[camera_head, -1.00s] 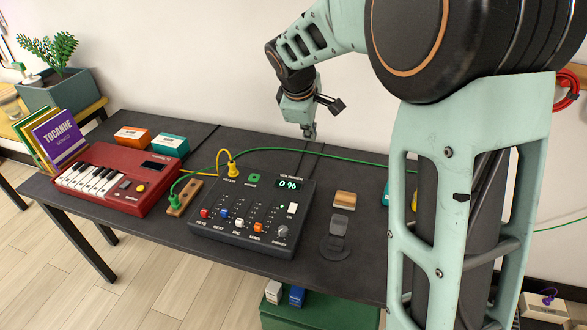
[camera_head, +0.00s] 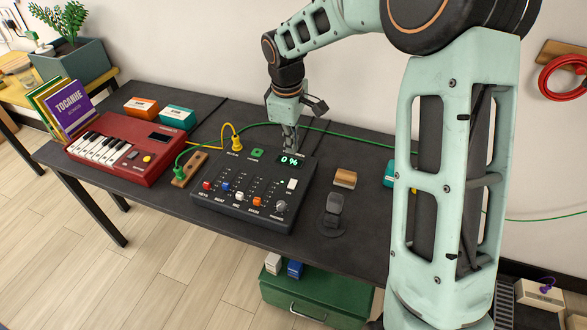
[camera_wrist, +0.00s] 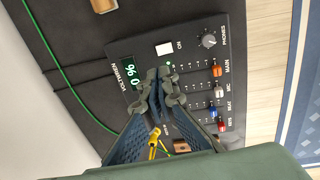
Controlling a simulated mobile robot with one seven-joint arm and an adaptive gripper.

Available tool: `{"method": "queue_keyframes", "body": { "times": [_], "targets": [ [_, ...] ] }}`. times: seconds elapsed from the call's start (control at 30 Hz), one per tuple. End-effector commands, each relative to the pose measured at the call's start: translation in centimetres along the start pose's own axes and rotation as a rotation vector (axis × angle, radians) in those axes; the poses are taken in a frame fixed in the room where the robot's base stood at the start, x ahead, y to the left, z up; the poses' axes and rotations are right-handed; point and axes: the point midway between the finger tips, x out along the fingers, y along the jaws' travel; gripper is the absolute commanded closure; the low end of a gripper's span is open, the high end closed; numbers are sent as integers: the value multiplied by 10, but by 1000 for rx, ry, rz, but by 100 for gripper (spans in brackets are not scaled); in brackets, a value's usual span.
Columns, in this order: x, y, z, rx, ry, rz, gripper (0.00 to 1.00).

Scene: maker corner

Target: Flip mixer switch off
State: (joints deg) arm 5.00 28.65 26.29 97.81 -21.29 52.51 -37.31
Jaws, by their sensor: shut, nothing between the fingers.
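The black mixer (camera_head: 236,213) lies on the dark table, its display reading 0 %. Its white switch (camera_head: 292,184) is at the right of the panel. In the wrist view the switch (camera_wrist: 164,49) has the word ON beside it, and a small green light glows near it. I cannot tell which way the switch is tilted. My gripper (camera_head: 290,150) is over the mixer's back edge, by the display. In the wrist view my gripper's fingertips (camera_wrist: 160,78) are together and empty, just short of the switch and apart from it in the picture.
A yellow plug (camera_head: 236,142) and a green cable (camera_head: 330,132) run behind the mixer. A red keyboard (camera_head: 125,160) is to the left. A wooden block (camera_head: 345,178) and a dark stand (camera_head: 333,207) are to the right. Colored slider knobs (camera_wrist: 216,71) lie near the switch.

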Motion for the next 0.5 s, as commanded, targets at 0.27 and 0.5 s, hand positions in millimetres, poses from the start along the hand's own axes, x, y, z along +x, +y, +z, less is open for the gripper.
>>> {"method": "queue_keyframes", "body": {
  "times": [0.27, 0.5],
  "targets": [
    [42, -1, 1, -1, -3, -5, 100],
    [94, -1, 1, -1, -2, -4, 100]
  ]
}}
